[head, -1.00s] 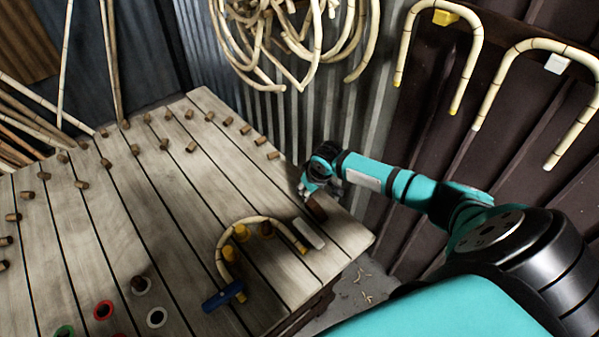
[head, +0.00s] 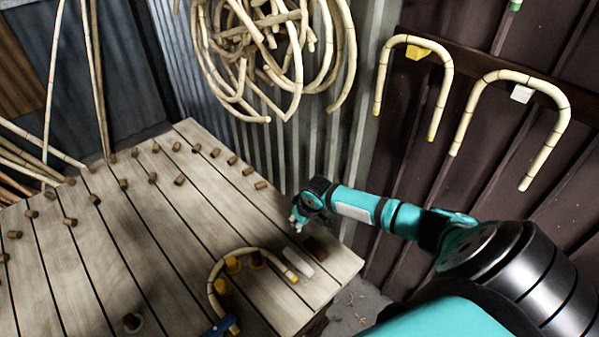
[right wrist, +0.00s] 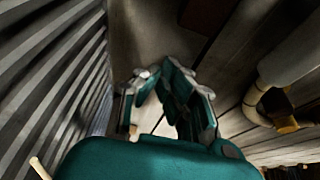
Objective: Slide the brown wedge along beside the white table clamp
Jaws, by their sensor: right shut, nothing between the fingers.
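The brown wedge (head: 319,248) lies on the table near its right corner, to the right of and a little behind the white table clamp (head: 298,262). A small gap seems to separate them. My right gripper (head: 297,223) is shut and empty, low over the table, behind and to the left of the wedge. In the right wrist view, the shut fingers (right wrist: 165,78) show in the middle, with the wedge (right wrist: 208,14) apart from them at the top edge. The clamp (right wrist: 287,63) appears at the right there. My left gripper is out of view.
A bent rattan piece (head: 222,262) stands around yellow pegs (head: 232,265) left of the clamp. Several brown pegs (head: 247,171) dot the table (head: 150,230). A corrugated wall (head: 300,150) runs close behind my right gripper.

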